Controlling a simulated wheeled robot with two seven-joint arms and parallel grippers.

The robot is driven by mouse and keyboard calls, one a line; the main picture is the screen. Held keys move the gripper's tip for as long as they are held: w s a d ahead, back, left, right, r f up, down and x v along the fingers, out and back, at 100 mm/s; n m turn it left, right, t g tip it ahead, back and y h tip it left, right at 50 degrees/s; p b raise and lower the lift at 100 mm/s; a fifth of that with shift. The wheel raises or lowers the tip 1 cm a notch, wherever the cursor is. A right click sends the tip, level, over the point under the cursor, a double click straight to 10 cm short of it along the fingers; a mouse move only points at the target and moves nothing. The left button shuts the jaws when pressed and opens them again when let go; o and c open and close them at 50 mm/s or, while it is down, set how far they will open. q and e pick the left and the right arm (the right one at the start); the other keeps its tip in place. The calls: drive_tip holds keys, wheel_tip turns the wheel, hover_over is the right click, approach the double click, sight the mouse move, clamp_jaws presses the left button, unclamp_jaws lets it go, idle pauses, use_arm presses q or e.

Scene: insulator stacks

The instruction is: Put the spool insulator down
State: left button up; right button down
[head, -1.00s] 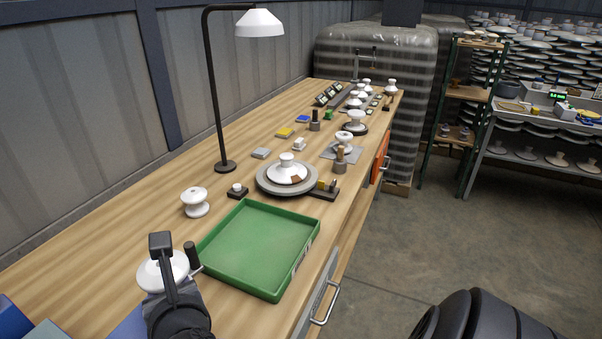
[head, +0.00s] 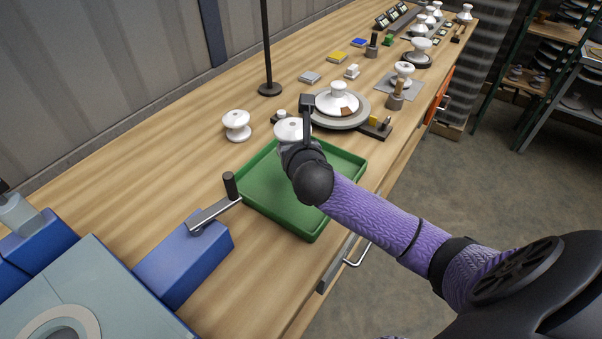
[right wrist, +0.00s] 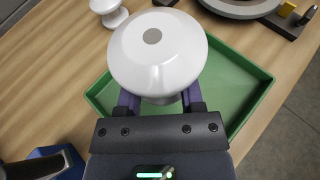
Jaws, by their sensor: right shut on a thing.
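My right gripper (head: 297,146) is shut on a white, glossy spool insulator (head: 287,128). In the right wrist view the same insulator (right wrist: 158,50) is large, with a grey spot in the middle of its top. The two fingers (right wrist: 160,102) grip it below its wide upper disc. The grip area is mostly hidden by that disc. Insulator and gripper are over the far left part of the green tray (right wrist: 248,85); the tray also shows in the head view (head: 262,205). I cannot tell how high the insulator is above it. My left gripper is not in view.
Another white spool (head: 237,125) stands left of the tray. A round grey turntable (head: 342,118) carrying a white insulator is just behind the tray. A blue machine with a black-handled crank (head: 215,210) stands at front left. The visible tray floor looks empty.

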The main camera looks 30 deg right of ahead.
drive_tip(key=f, duration=0.1)
drive_tip(key=d+b, duration=0.1)
drive_tip(key=f, duration=0.1)
drive_tip(key=shift+w+d+f, duration=0.25)
drive_tip(key=shift+d+f, duration=0.05)
drive_tip(key=shift+d, duration=0.05)
wheel_tip(320, 180, down, 8)
drive_tip(key=b, duration=0.4)
drive_tip(key=shift+a+r, duration=0.1)
drive_tip(key=shift+r, duration=0.3)
drive_tip(key=shift+c, duration=1.1)
unclamp_jaws()
drive_tip(key=shift+s, duration=0.1)
drive_tip(key=p+v, duration=0.4)
drive_tip(key=v, duration=0.7)
drive_tip(key=shift+s+a+r, duration=0.1)
drive_tip(key=shift+s+r, duration=0.05)
drive_tip(key=shift+r, duration=0.05)
drive_tip(key=shift+s+a, duration=0.1)
drive_tip(key=shift+s, duration=0.15)
